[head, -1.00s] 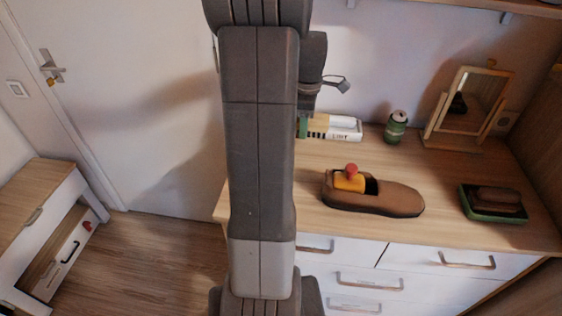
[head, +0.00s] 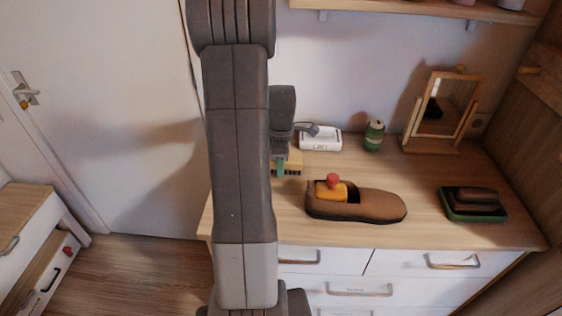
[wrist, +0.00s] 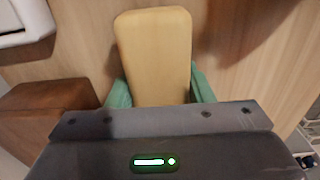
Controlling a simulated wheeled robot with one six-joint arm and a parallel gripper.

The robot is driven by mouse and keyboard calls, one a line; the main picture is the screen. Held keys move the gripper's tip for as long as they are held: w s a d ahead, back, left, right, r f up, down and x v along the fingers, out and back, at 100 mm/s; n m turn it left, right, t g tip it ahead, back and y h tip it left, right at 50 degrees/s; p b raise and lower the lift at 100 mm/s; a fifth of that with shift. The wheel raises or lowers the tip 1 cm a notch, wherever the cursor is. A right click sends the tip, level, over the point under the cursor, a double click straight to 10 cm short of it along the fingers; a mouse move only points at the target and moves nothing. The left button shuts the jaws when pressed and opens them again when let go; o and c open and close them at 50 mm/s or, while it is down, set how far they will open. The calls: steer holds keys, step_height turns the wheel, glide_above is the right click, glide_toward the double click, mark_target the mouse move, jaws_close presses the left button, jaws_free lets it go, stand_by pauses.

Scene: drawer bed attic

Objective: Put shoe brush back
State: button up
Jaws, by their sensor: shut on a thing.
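My gripper (head: 281,166) is shut on the shoe brush (head: 294,161), a pale wooden block with dark bristles pointing down. In the wrist view the brush (wrist: 153,55) sits between the green fingers of my gripper (wrist: 160,90). It is held near the back left of the wooden dresser top; I cannot tell whether the bristles touch it. My arm hides part of the brush in the head view. A green-rimmed tray (head: 452,213) on the right of the dresser holds a dark brown block (head: 478,197).
A brown shoe (head: 375,205) with a yellow, red-knobbed thing (head: 333,188) inside lies to the right of my gripper. A white box (head: 320,140), green can (head: 373,136) and framed mirror (head: 440,105) stand behind. A shelf (head: 400,10) hangs above. The front right dresser top is clear.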

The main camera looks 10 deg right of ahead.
steer(key=shift+f, duration=0.1)
steer(key=o, duration=0.4)
steer(key=shift+f, duration=0.1)
steer(key=o, duration=0.5)
step_height(320, 180, up, 12)
steer(key=shift+r, duration=0.2)
